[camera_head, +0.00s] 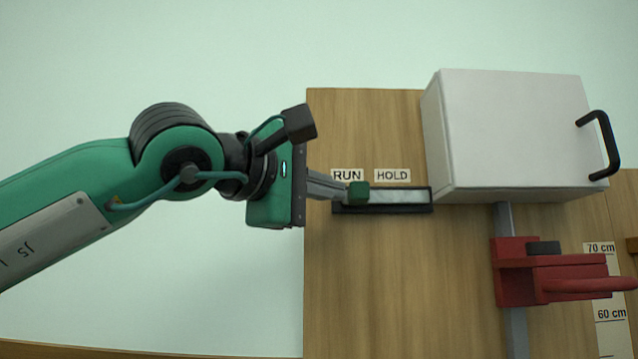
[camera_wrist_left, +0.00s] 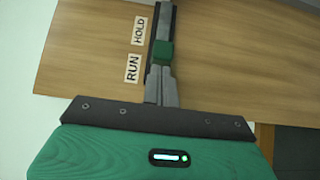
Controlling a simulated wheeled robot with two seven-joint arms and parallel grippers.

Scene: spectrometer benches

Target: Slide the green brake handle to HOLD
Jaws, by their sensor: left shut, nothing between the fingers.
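The green brake handle (camera_head: 358,193) is a small block on a black-framed slide track (camera_head: 400,208) on the wooden panel. In the head view it sits near the track's left end, between the RUN label (camera_head: 347,175) and the HOLD label (camera_head: 392,175), closer to RUN. My left gripper (camera_head: 344,190) is shut and empty, its fingertips at the handle's left side. In the left wrist view the fingertips (camera_wrist_left: 162,72) are right by the green handle (camera_wrist_left: 163,52); whether they touch it I cannot tell. The track to the right of the handle is bare. My right gripper is out of view.
A white box (camera_head: 515,130) with a black handle (camera_head: 606,145) juts from the panel at the upper right. Below it a red clamp-like carriage (camera_head: 515,285) sits on a grey vertical rail (camera_head: 516,335), beside a centimetre scale (camera_head: 610,335). The panel below the track is clear.

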